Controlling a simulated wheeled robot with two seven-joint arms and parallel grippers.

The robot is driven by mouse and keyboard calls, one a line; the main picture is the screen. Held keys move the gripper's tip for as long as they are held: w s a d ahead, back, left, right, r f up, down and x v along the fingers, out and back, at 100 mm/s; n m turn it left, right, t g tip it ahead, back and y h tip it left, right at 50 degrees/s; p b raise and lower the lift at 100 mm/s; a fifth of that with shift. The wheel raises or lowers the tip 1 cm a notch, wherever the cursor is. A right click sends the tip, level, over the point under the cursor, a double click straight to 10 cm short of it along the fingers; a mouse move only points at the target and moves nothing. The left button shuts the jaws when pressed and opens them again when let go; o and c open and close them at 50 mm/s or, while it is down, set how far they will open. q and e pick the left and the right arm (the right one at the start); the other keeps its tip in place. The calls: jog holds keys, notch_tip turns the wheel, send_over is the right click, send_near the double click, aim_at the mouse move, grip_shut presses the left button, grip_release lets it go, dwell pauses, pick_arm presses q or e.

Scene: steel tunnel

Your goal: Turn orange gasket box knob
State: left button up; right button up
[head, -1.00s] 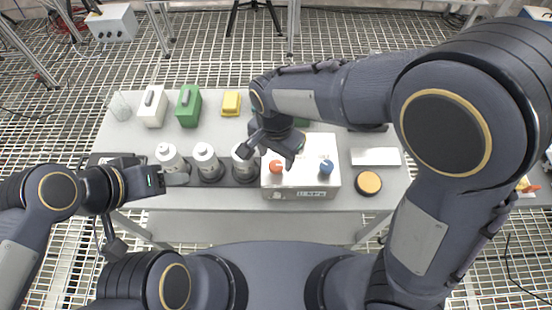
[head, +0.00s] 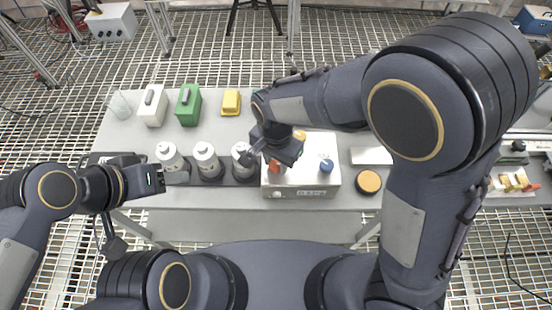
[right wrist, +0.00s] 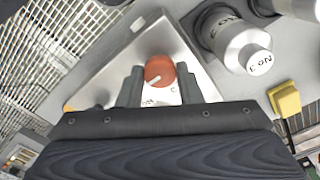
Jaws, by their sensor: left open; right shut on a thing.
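The silver-white gasket box (head: 318,178) sits on the grey table, with an orange knob (head: 273,166) at its front left and a blue knob (head: 326,166) at its right. My right gripper (head: 272,160) reaches down over the box's left part. In the right wrist view the orange knob (right wrist: 159,70), with a white pointer mark, sits between my two fingers, and the gripper (right wrist: 158,84) is shut on it. My left gripper (head: 148,182) is open and empty at the table's left front edge; its fingers show only partly.
Several silver-white bottles (head: 206,160) stand in a dark holder left of the box. Green (head: 189,106), white (head: 152,107) and yellow (head: 230,103) blocks stand behind. An orange-topped round thing (head: 369,182) is at the right.

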jog(key=shift+n, duration=0.3)
jog(key=n, duration=0.3)
jog(key=shift+n, duration=0.3)
jog(key=n+b, duration=0.1)
jog(key=n, duration=0.2)
jog(key=shift+n, duration=0.4)
jog(key=n, duration=0.3)
jog(key=shift+n+b, duration=0.3)
jog(key=shift+b, duration=0.1)
jog(key=n, duration=0.3)
jog(key=shift+n, duration=0.3)
jog(key=n, duration=0.3)
jog(key=shift+n+b, duration=0.3)
jog(key=n, duration=0.2)
jog(key=shift+n, duration=0.4)
jog(key=n+p, duration=0.1)
jog(key=n, duration=0.5)
jog(key=shift+w+n, duration=0.1)
jog(key=shift+n, duration=0.2)
